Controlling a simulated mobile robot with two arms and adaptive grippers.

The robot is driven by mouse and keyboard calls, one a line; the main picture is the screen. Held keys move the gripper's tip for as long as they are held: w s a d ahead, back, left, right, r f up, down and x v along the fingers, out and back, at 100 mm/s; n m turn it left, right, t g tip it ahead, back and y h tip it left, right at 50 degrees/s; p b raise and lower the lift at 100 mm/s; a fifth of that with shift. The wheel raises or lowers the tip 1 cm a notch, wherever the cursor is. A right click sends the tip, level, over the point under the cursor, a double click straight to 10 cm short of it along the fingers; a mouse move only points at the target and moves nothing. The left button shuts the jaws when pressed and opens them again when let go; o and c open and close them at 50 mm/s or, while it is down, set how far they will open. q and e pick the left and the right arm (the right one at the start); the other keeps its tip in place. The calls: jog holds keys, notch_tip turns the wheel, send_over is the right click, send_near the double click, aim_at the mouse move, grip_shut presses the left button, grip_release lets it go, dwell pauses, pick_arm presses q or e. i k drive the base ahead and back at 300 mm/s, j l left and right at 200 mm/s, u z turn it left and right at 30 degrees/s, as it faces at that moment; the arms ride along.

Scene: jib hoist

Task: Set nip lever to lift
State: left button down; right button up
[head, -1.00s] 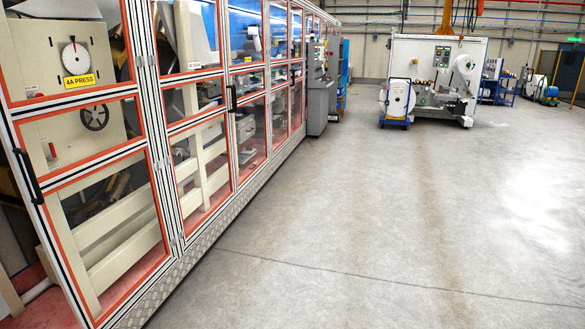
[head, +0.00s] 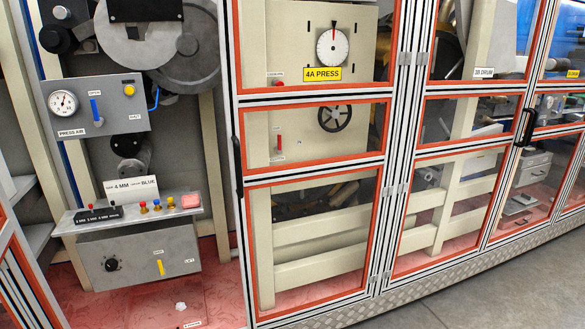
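A small yellow lever (head: 160,267) sits on the front of a grey box (head: 125,268) low at the left of the head view. It stands nearly upright. A small label above it is too small to read surely, and a label reading LIFT (head: 190,261) is to its right. A black knob (head: 111,264) is on the same box to the left. Neither of my grippers is in view.
Above the box is a shelf (head: 185,207) with coloured buttons. Higher up is a PRESS AIR panel (head: 110,118) with a gauge and blue lever (head: 96,110). To the right, orange-edged framed panels cover the machine, including 4A PRESS (head: 322,74). Grey floor (head: 440,300) is clear at lower right.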

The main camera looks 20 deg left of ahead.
aim_at(163, 271)
jog(key=i+j+u, duration=0.25)
jog(key=u, duration=0.2)
jog(key=i+u, duration=0.95)
jog(key=i+j, duration=0.1)
jog(key=i, duration=0.2)
jog(key=i+j, duration=0.15)
jog(key=i, duration=0.15)
